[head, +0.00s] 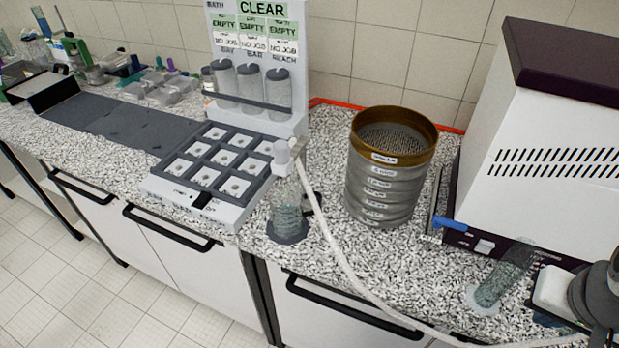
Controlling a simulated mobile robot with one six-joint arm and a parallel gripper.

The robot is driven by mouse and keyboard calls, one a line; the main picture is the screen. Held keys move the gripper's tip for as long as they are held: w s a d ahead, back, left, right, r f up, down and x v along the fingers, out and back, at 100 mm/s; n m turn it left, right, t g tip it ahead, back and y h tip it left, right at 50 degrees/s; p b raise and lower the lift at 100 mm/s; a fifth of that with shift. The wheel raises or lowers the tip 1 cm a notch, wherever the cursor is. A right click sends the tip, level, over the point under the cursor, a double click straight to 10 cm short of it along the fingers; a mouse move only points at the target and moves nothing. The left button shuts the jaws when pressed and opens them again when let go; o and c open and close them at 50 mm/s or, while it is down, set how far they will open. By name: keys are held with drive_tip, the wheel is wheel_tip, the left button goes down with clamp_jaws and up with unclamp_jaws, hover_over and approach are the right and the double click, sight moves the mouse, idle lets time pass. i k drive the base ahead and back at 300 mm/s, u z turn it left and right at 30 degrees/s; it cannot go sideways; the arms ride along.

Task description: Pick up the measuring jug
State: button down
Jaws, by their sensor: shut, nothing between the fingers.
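I cannot tell for certain which is the jug.
A stack of sieves (385,175) with a brass-coloured rim stands at the back middle. The white machine (555,140) fills the right. A pale hose (335,245) crosses the counter front. A grey compartment tray (212,170) and a status board (258,60) with capped jars stand left.

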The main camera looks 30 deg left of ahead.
sight(285, 200)
drive_tip(key=u, duration=1.2)
drive_tip(key=k, duration=0.5)
drive_tip(key=z, duration=0.4)
drive_tip(key=i, duration=0.25)
drive_tip(key=u, duration=0.95)
